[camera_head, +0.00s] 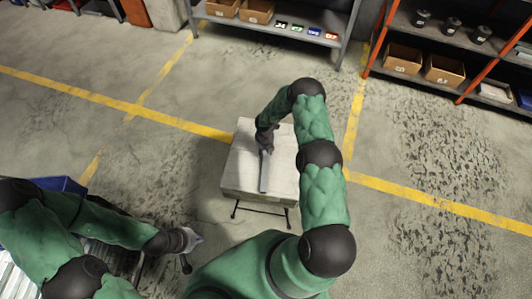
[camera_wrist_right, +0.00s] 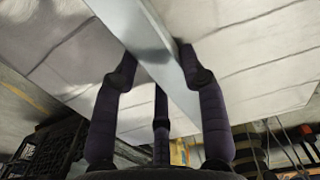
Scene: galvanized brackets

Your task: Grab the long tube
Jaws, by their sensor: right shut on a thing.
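The long tube (camera_head: 264,172) is a straight grey metal piece with flat sides, at a pale-topped table in the head view. In the right wrist view the tube (camera_wrist_right: 150,40) runs up and to the left between the dark fingers. My right gripper (camera_head: 265,146) is at the tube's far end, shut on it; its fingers (camera_wrist_right: 157,65) also show in the right wrist view, on both sides of the tube. My left gripper (camera_head: 190,248) is at the lower left, away from the table, with its fingers apart and nothing visible between them.
The small table (camera_head: 240,172) has a bare top around the tube. A blue bin (camera_head: 62,185) is at the left beside my left arm. A grey shelf (camera_head: 270,32) and an orange-framed shelf (camera_head: 470,100) stand at the back. The floor around the table is open.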

